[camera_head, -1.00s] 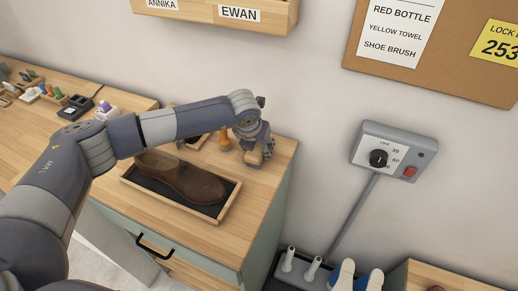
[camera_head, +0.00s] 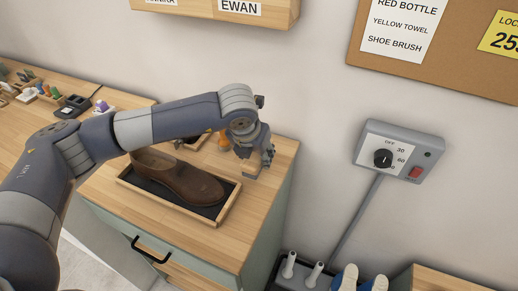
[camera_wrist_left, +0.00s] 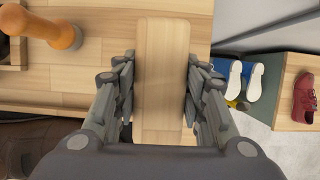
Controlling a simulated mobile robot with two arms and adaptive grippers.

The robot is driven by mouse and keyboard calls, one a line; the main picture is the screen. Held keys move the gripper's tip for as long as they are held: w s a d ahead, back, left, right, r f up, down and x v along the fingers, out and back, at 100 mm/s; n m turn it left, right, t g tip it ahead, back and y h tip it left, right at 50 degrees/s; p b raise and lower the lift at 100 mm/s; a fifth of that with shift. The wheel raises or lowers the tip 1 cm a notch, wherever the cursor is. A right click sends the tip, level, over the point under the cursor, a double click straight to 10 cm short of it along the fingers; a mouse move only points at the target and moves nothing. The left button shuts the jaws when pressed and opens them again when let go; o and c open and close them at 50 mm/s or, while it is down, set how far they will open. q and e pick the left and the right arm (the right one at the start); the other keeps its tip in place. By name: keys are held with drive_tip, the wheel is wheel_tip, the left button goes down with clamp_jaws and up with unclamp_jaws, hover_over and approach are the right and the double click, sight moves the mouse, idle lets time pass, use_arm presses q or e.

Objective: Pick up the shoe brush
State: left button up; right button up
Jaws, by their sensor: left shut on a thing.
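The shoe brush (camera_wrist_left: 161,75) is a pale wooden block with a smooth back; its bristles are hidden from me. In the left wrist view it lies lengthwise between the fingers of my left gripper (camera_wrist_left: 160,98), which are closed against both its long sides. In the head view my left gripper (camera_head: 255,162) points down over the right end of the wooden counter (camera_head: 258,205), with part of the brush showing below it. I cannot tell how far the brush is above the counter. My right gripper is not in view.
A brown shoe (camera_head: 178,177) lies in a dark-lined wooden tray (camera_head: 222,214) left of the gripper. An orange-brown wooden knob-shaped item (camera_head: 223,141) stands behind. A grey control box (camera_head: 398,152) is on the wall. Blue shoes (camera_head: 346,278) are low at the right.

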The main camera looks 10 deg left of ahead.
sight(251, 168)
use_arm(q)
drive_tip(key=s+b, duration=0.1)
drive_tip(key=s, duration=0.5)
drive_tip(key=s+d+r+b, duration=0.1)
drive_tip(key=s, duration=0.2)
drive_tip(key=shift+s+d+b, duration=0.1)
drive_tip(key=shift+s+b, duration=0.1)
drive_tip(key=shift+b, duration=0.15)
drive_tip(key=o, duration=0.3)
drive_tip(key=shift+c, duration=0.2)
